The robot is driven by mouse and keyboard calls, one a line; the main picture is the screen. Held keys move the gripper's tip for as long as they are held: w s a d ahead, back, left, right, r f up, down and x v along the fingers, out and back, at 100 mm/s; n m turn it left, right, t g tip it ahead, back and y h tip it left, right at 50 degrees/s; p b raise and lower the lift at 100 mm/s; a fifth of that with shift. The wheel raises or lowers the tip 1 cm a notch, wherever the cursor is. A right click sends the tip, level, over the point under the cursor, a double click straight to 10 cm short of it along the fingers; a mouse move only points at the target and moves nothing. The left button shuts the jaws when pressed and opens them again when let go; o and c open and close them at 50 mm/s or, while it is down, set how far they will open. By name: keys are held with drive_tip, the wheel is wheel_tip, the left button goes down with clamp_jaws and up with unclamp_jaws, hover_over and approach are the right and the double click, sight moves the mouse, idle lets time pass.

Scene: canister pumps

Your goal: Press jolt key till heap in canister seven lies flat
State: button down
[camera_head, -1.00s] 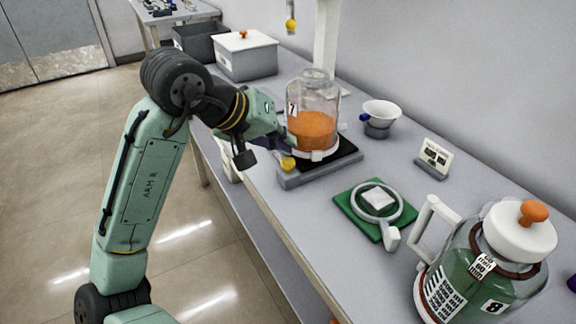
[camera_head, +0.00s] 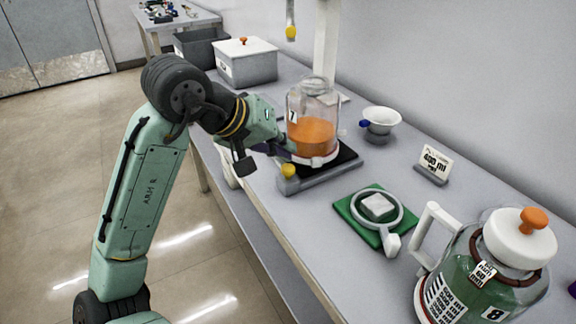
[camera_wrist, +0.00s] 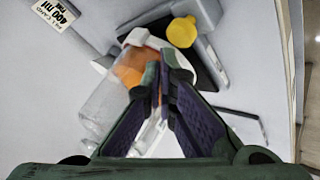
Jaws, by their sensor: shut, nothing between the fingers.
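Canister seven (camera_head: 314,118) is a clear jar marked 7, standing upright on a black and grey base (camera_head: 335,177). It holds orange powder (camera_head: 312,139). In the head view the powder's top looks gently sloped; I cannot tell whether it is flat. A round yellow key (camera_head: 288,170) is on the base's front left corner; it also shows in the wrist view (camera_wrist: 182,32). My gripper (camera_head: 284,150) is shut and empty beside the canister's lower left side, just behind the yellow key. In the wrist view the fingertips (camera_wrist: 160,62) overlap the canister and are apart from the key.
A magnifier on a green mat (camera_head: 347,208), a white cup on a stand (camera_head: 382,118) and a 400 ml card (camera_head: 434,164) are to the right. Canister eight (camera_head: 455,265) stands at the near right. A lidded box (camera_head: 246,66) is behind. A white post rises behind the canister.

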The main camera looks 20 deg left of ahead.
sight(283, 166)
drive_tip(key=shift+f, duration=0.2)
drive_tip(key=shift+f, duration=0.25)
drive_tip(key=shift+f+b, duration=0.55)
drive_tip(key=shift+f, duration=0.15)
idle(1.0)
drive_tip(key=shift+r, duration=0.1)
drive_tip(key=shift+r+p, duration=1.05)
drive_tip(key=shift+p, duration=0.15)
wheel_tip(283, 166, up, 5)
drive_tip(key=p, duration=0.5)
drive_tip(key=shift+r, duration=0.1)
drive_tip(key=shift+s+a, duration=0.1)
idle(0.4)
